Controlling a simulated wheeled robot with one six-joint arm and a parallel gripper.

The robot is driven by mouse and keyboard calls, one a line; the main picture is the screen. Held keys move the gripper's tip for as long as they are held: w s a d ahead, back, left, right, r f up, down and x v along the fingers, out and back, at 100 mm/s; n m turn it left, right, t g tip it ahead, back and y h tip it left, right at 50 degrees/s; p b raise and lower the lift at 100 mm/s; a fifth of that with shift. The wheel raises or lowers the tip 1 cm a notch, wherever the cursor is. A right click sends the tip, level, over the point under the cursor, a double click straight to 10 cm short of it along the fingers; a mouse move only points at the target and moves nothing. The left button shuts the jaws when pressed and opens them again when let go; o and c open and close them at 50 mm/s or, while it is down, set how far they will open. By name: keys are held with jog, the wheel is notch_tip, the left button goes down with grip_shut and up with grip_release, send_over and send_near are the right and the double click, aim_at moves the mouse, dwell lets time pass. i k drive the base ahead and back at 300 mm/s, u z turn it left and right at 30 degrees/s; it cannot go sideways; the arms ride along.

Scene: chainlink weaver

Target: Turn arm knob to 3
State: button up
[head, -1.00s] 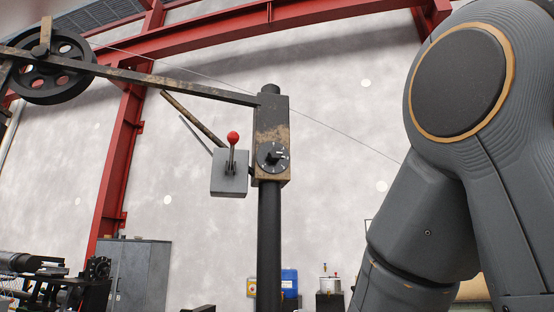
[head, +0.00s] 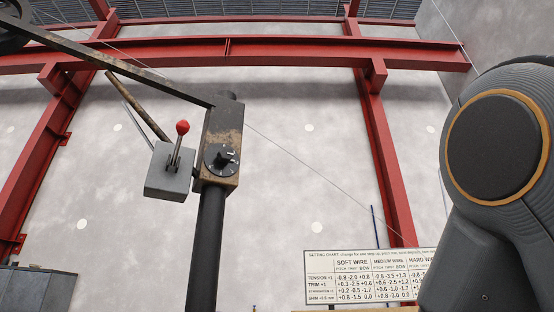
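The arm knob is a dark round dial (head: 221,158) with a black pointer handle, on the lower front of a worn black and tan box (head: 224,125) at the top of a dark post (head: 206,250). Its pale markings are too small to read, so I cannot tell its setting. To its left is a grey box (head: 168,172) with a red-balled lever (head: 182,127). My arm fills the right side of the head view, well apart from the knob. My gripper is not in view.
A long beam (head: 130,70) runs from the box to the upper left, with a wheel at its end. A settings chart (head: 365,277) stands at lower right, partly behind my arm. A grey cabinet (head: 22,290) is at lower left. Red steel frames the pale wall.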

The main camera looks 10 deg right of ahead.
aim_at(225, 155)
jog(key=z, duration=0.9)
jog(key=k, duration=0.7)
jog(key=u, duration=1.25)
jog(key=i, duration=0.5)
